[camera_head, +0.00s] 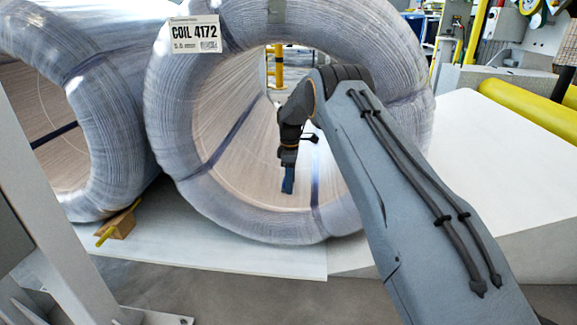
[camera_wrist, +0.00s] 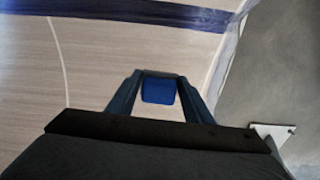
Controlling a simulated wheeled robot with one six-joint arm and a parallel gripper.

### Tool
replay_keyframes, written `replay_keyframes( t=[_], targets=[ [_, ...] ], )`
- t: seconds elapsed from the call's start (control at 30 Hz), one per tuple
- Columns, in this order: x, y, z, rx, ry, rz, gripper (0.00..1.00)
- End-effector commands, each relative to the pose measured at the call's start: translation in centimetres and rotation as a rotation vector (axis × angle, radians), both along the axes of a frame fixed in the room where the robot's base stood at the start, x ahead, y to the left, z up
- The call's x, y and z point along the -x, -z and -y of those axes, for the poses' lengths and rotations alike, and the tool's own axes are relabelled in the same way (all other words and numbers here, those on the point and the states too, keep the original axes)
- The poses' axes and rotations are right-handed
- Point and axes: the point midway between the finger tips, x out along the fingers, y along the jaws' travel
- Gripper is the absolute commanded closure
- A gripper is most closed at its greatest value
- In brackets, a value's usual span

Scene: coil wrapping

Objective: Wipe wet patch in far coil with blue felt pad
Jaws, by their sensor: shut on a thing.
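My gripper (camera_head: 288,166) points down in front of or just inside the bore of the coil labelled COIL 4172 (camera_head: 180,165), the right-hand one of two. It is shut on the blue felt pad (camera_head: 288,186), which hangs at its tip. In the wrist view the pad (camera_wrist: 158,92) sits between the two fingers, over the pale inner wall (camera_wrist: 100,65) of the coil. I cannot tell whether the pad touches the wall. I cannot make out a wet patch for certain; a thin pale curved line runs across the wall at the left of the wrist view.
A second wrapped coil (camera_head: 105,120) stands at the left, with a wooden wedge (camera_head: 122,224) by its foot. A dark blue band (camera_wrist: 150,14) crosses the bore wall. Yellow rollers (camera_head: 530,112) lie at the right. The coil rim (camera_wrist: 225,60) is close beside my gripper.

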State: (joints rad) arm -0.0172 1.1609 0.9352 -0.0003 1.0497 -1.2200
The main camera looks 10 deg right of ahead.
Motion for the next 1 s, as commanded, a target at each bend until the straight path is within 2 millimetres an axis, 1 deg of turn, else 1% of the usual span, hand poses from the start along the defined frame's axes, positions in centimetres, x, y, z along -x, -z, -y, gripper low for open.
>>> replay_keyframes(
  t=[0.03, 0.2, 0.6, 0.73, 1.0],
  targets=[
    [-0.1, -1.2, -0.3, 0.0, -0.003, 0.005, 0.82],
    [-0.1, -2.6, -0.6, 0.0, -0.006, 0.005, 0.82],
    [-0.1, -6.1, -0.4, -0.001, -0.004, 0.004, 0.82],
    [-0.1, -6.6, -0.4, -0.001, -0.005, 0.004, 0.82],
    [-0.1, -6.5, -0.5, -0.001, -0.005, 0.004, 0.82]
  ],
)
